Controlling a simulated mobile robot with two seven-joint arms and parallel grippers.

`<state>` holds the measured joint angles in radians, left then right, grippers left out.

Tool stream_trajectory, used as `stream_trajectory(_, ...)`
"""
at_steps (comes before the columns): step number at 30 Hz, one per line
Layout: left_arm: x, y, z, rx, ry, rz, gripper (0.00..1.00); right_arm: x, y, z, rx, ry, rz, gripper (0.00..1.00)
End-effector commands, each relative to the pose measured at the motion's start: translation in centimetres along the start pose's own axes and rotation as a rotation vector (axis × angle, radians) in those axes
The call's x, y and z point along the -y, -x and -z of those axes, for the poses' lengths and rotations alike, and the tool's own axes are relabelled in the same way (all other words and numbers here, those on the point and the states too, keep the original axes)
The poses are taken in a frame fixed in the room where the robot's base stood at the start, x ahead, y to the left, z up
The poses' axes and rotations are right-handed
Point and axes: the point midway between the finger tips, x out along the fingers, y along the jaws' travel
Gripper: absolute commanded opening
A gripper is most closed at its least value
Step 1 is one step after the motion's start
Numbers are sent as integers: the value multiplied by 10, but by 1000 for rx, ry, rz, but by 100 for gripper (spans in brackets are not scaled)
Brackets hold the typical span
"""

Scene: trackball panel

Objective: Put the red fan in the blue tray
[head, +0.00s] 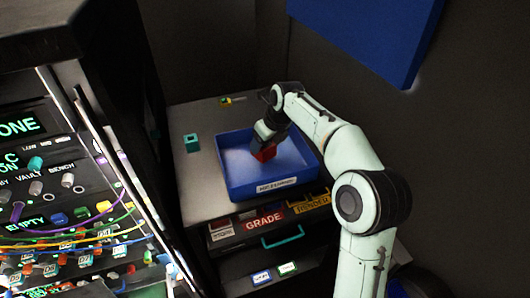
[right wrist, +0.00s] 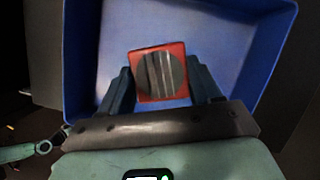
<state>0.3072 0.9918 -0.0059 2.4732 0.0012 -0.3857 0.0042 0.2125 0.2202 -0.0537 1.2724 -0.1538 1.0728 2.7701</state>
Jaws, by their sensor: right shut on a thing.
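The red fan (head: 264,154) is a small red block, and in the right wrist view (right wrist: 160,72) it shows a round grey face in a square red frame. My right gripper (head: 262,142) is shut on it, with one finger on each side in the right wrist view (right wrist: 160,85). The blue tray (head: 238,186) lies on a grey cabinet top. The fan is over the inside of the tray; I cannot tell whether it touches the tray floor. The tray's blue wall also shows in the right wrist view (right wrist: 78,60). My left gripper is not in view.
A teal block (head: 192,143) stands on the cabinet top (head: 192,180) left of the tray. A small yellow and red item (head: 228,100) lies behind the tray. A dark rack with cables and knobs (head: 70,210) fills the left side. A blue panel (head: 375,30) hangs at upper right.

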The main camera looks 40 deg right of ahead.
Motion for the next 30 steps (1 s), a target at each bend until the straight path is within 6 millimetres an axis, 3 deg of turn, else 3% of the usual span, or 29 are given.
stream_trajectory(7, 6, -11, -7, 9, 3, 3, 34, 0, -34, 15, -2, 0, -1, 31)
stream_trajectory(19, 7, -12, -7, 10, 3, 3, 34, 0, -38, 16, 0, 0, -1, 31)
stream_trajectory(20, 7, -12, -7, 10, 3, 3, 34, 0, -39, 16, -1, 0, -1, 67)
stream_trajectory(22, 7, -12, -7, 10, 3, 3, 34, 0, -38, 16, -1, 0, -1, 89)
stream_trajectory(30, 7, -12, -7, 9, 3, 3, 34, 0, -38, 16, -1, 0, 0, 89)
